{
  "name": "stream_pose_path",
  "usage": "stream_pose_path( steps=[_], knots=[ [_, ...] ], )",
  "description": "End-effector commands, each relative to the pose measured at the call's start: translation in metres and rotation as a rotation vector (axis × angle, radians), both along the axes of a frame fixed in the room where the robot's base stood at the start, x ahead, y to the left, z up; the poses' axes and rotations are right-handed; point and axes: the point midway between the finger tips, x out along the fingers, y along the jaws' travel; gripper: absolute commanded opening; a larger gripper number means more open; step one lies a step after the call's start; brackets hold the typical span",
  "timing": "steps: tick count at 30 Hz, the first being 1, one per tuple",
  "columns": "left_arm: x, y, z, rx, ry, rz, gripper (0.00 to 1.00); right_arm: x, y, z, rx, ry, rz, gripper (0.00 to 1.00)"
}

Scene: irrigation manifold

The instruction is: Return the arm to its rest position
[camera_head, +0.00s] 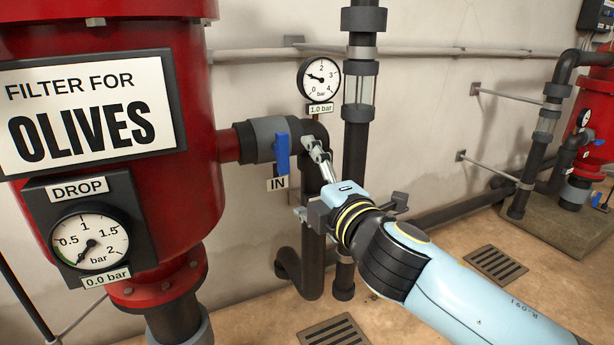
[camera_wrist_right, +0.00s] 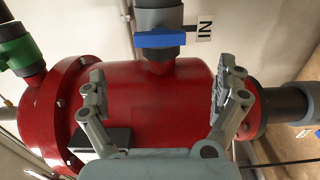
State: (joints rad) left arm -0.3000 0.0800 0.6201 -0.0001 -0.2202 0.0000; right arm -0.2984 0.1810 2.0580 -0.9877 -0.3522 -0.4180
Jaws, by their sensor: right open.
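My right arm (camera_head: 455,290) is light blue and reaches in from the lower right. Its gripper (camera_head: 318,158) is just right of the blue IN valve handle (camera_head: 282,152), beside the dark inlet pipe. In the right wrist view the gripper (camera_wrist_right: 161,70) has its two fingers wide apart with nothing between them. The blue handle (camera_wrist_right: 160,40) lies crosswise to its pipe there, beyond the fingertips and apart from them. The red filter tank (camera_wrist_right: 155,105) fills the space behind the fingers. My left gripper is not in view.
The red tank labelled OLIVES (camera_head: 200,200) stands at left with a drop gauge (camera_head: 90,242). A pressure gauge (camera_head: 319,77) and a vertical dark pipe (camera_head: 356,140) stand close to the gripper. A green handle (camera_wrist_right: 15,52) shows in the wrist view.

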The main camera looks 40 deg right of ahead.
Motion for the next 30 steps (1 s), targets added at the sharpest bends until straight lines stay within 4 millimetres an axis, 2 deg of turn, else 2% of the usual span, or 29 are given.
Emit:
stream_pose_path(
  steps=[10,11,14,17,19,21,23,24,26,27,29,30],
  knots=[
    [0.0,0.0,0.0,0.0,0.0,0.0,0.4,0.0,0.001,-0.002,0.005,0.003,-0.002,1.0],
    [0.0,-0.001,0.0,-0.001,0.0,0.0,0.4,0.0,0.0,-0.006,0.006,0.011,-0.004,1.0],
    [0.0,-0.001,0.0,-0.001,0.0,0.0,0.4,-0.001,-0.003,-0.039,0.026,0.072,-0.015,1.0],
    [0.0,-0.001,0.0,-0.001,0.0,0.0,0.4,-0.008,-0.007,-0.103,0.093,0.187,-0.03,1.0],
    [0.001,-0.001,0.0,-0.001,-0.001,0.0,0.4,-0.021,-0.01,-0.159,0.172,0.286,-0.049,1.0],
    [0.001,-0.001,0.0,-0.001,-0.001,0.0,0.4,-0.04,-0.01,-0.216,0.262,0.383,-0.075,1.0],
    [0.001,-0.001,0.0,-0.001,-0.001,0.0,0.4,-0.062,-0.011,-0.262,0.344,0.465,-0.107,1.0],
    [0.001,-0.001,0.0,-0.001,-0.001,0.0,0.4,-0.078,-0.01,-0.292,0.398,0.518,-0.132,1.0],
    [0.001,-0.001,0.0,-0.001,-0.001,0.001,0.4,-0.107,-0.009,-0.334,0.484,0.595,-0.176,1.0],
    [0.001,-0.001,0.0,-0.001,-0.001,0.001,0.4,-0.128,-0.007,-0.361,0.542,0.643,-0.21,1.0],
    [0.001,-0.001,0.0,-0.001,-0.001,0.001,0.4,-0.162,-0.004,-0.398,0.629,0.715,-0.268,1.0],
    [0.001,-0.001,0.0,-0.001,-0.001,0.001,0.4,-0.188,-0.002,-0.421,0.687,0.759,-0.313,1.0]
  ],
)
